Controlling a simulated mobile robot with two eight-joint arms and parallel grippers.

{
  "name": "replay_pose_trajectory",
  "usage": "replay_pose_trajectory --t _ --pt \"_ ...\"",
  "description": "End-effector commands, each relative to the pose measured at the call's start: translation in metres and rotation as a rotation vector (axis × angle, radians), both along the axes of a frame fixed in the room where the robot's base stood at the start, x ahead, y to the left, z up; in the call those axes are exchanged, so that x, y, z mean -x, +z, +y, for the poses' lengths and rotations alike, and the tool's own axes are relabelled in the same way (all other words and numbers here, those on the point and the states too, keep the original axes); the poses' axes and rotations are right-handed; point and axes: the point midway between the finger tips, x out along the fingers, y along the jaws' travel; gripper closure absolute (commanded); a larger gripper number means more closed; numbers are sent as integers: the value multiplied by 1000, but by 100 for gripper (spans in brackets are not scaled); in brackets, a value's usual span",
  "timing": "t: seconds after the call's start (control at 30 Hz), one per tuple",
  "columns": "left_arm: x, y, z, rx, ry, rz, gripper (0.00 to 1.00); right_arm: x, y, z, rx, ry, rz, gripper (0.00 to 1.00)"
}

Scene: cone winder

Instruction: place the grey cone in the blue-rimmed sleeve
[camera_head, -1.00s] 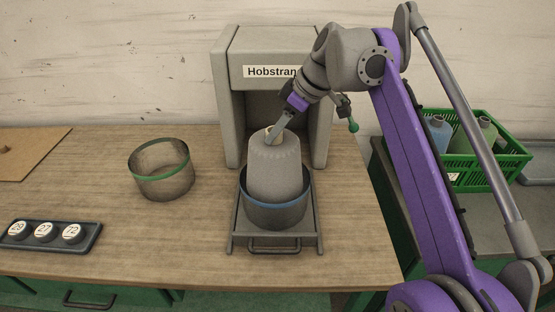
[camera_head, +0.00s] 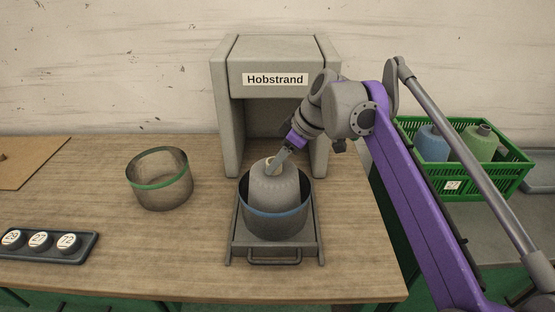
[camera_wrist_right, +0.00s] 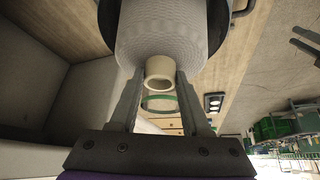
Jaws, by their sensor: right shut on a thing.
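The grey cone (camera_head: 274,188) sits upright inside the blue-rimmed sleeve (camera_head: 276,222), with its lower part hidden by the sleeve wall and its top still showing above the rim. The sleeve stands on the sliding tray of the Hobstrand machine. My right gripper (camera_head: 279,161) comes down from the upper right and is shut on the tube at the top of the cone. In the right wrist view the two fingers (camera_wrist_right: 158,95) flank the cream tube (camera_wrist_right: 160,72), with the grey cone (camera_wrist_right: 162,30) beyond it. My left gripper is not in view.
The grey Hobstrand machine (camera_head: 277,62) stands behind the sleeve, its side posts close to my right gripper. A green-rimmed sleeve (camera_head: 161,184) stands to the left. A dark tray (camera_head: 84,250) with numbered discs lies at front left. A green crate (camera_head: 480,186) holds a blue and a green cone at right.

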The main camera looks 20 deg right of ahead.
Motion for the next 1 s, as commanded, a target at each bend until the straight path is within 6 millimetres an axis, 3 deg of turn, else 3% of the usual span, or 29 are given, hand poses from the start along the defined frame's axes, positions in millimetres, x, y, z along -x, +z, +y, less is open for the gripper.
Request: replay_pose_trajectory --t 0.03,0.2,0.57,1.0 --pt "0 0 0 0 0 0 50 0 -1 0 0 0 0 49" --pt "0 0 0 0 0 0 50 0 -1 0 0 0 0 23" --pt "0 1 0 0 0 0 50 1 5 -2 0 -1 0 23" --pt "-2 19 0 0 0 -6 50 27 81 -35 0 -2 0 23"
